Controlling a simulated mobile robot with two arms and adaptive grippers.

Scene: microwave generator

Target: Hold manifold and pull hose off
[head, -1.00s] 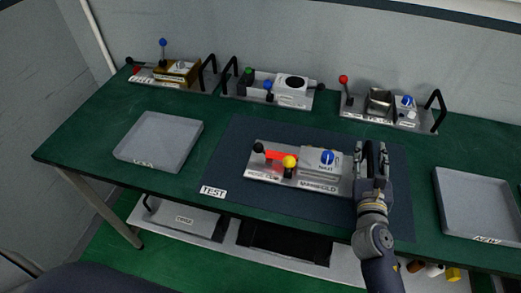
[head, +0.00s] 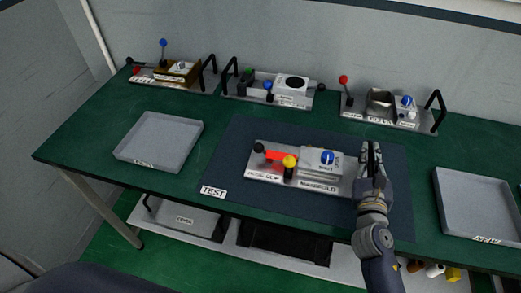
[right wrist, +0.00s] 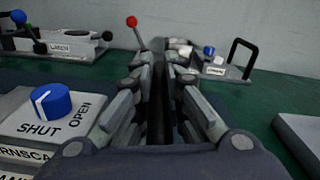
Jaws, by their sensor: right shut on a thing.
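The manifold (head: 312,173), a grey block on a light plate with a label, lies on the dark test mat (head: 232,150). It has a blue knob (head: 327,157), which the right wrist view shows beside the words SHUT and OPEN. At the plate's left are a red clip part (head: 280,155), a black knob (head: 259,147) and a yellow knob (head: 290,161). My right gripper (head: 371,150) is at the plate's right end, shut on a dark upright handle (right wrist: 160,105) mostly hidden between its fingers. I cannot make out a hose. My left gripper is not in view.
Grey trays stand at the left (head: 160,140) and right (head: 478,205) of the green table (head: 95,130). Three other fixtures with black handles line the back, including one with a red-knobbed lever (head: 344,80). The mat around the manifold is clear.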

